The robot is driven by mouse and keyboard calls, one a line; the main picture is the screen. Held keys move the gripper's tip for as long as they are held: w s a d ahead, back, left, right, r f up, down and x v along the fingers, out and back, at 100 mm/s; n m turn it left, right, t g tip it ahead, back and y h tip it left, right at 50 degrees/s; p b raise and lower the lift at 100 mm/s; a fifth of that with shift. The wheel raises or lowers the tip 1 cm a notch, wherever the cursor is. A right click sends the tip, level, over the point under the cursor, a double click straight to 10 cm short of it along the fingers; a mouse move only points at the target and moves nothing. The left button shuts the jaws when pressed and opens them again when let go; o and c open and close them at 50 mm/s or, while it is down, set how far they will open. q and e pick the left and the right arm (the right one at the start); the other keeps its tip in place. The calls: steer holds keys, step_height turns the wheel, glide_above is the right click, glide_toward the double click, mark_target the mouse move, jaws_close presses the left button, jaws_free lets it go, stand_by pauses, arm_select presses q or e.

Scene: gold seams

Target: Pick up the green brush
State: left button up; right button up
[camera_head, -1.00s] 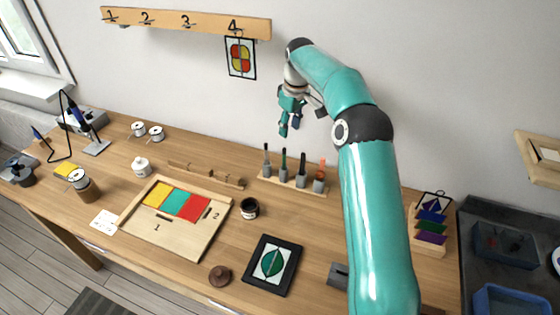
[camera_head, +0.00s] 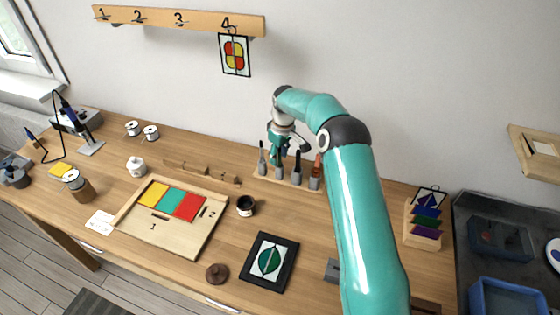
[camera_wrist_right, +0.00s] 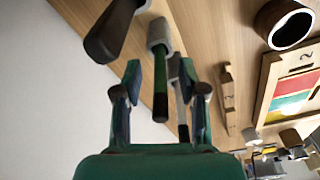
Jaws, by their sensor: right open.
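The green brush (camera_wrist_right: 160,80) stands upright in a grey holder on the wooden brush rack (camera_head: 267,174). In the head view my right gripper hides most of it. My right gripper (camera_head: 278,157) is open and points down over the rack. In the right wrist view the brush's green handle with its dark end lies between the two fingers of the gripper (camera_wrist_right: 160,84), with a gap visible on both sides. My left gripper is not in view.
A dark-handled brush (camera_wrist_right: 112,32) and a grey brush (camera_wrist_right: 181,105) stand close on either side. A brush with a reddish handle (camera_head: 317,163) is at the rack's right end. A dark cup (camera_head: 245,205) and a board with coloured panels (camera_head: 190,240) lie nearer the front.

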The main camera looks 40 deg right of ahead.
steer(key=shift+f, duration=0.2)
jaws_close()
steer(key=shift+r, duration=0.1)
